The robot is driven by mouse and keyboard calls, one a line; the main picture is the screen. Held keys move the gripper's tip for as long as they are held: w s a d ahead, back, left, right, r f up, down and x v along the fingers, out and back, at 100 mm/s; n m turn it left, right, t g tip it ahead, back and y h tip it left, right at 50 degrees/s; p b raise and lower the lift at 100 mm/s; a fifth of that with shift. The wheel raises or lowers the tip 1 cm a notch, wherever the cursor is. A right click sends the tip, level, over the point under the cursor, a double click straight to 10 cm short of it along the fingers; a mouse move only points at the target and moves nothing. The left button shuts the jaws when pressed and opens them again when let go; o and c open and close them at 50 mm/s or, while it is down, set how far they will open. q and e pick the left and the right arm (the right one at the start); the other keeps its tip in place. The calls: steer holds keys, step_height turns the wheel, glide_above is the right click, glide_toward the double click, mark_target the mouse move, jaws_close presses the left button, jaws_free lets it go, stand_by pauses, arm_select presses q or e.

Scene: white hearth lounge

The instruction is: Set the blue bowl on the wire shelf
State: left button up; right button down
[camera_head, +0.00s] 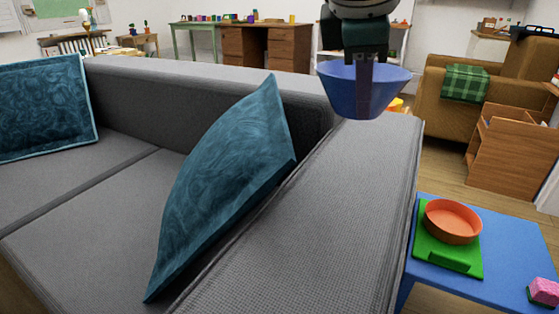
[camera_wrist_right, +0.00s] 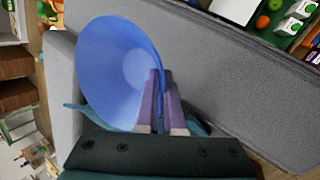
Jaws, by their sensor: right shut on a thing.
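The blue bowl (camera_head: 337,90) hangs in the air above the far right end of the grey sofa in the head view. My right gripper (camera_head: 366,108) comes down from the top and is shut on the bowl's rim. In the right wrist view the bowl (camera_wrist_right: 110,75) is tilted in the picture, its empty inside showing, with the fingers of my right gripper (camera_wrist_right: 162,80) on its wall. I cannot clearly make out a wire shelf; a pale shelf unit (camera_head: 402,40) stands partly hidden behind my right gripper. My left gripper is not in view.
The grey sofa (camera_head: 330,220) with teal cushions (camera_head: 225,175) fills the foreground. A blue table (camera_head: 510,240) at right bears a green scale-like object (camera_head: 455,262) with an orange bowl (camera_head: 452,221). A brown armchair (camera_head: 440,100) and wooden cabinet (camera_head: 505,160) stand behind.

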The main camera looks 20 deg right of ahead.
step_height(320, 180, down, 10)
steer(key=b, duration=0.3)
step_height(320, 180, down, 6)
steer(key=shift+r+b, duration=0.25)
steer(key=shift+b, duration=1)
steer(key=shift+r, duration=0.1)
steer(key=c, duration=1.5)
jaws_free()
steer(key=o, duration=0.5)
steer(key=shift+c, duration=0.2)
